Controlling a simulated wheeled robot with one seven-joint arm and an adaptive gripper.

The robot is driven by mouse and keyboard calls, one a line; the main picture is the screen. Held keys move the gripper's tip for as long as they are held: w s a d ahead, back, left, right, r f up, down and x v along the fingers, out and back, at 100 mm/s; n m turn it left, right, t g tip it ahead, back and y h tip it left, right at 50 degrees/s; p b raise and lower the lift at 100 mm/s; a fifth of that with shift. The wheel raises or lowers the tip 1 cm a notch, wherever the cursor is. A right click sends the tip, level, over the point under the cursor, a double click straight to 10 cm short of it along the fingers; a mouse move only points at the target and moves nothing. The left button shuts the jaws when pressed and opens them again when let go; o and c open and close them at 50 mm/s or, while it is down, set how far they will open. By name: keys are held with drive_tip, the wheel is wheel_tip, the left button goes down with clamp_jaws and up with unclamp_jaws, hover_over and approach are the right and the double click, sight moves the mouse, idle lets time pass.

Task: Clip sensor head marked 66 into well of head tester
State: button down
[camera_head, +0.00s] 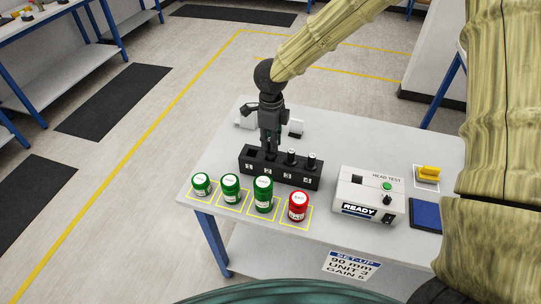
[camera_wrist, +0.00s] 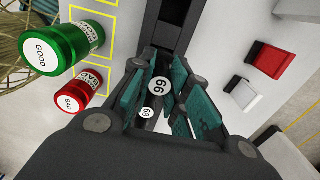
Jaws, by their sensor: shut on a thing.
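My gripper (camera_head: 269,145) points down over the black numbered rack (camera_head: 310,182) on the table. In the wrist view my gripper (camera_wrist: 160,95) is shut on the sensor head marked 66 (camera_wrist: 160,86), whose white round label shows between the teal finger pads. I cannot tell whether its lower end is still in the rack. A second, smaller-looking label (camera_wrist: 147,114) shows just beside it; its number is hard to read. Two more dark heads (camera_head: 291,157) stand in the rack's right slots. The white head tester (camera_head: 345,195) stands right of the rack, with a dark square well (camera_head: 357,180) and a READY display.
Several green canisters (camera_head: 231,188) and a red BAD one (camera_head: 298,207) stand along the front edge, before the rack. A yellow item (camera_head: 428,173) and a blue pad (camera_head: 426,215) lie right of the tester.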

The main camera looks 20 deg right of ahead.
drive_tip(key=shift+r+p, duration=2.75)
drive_tip(key=shift+r, duration=0.05)
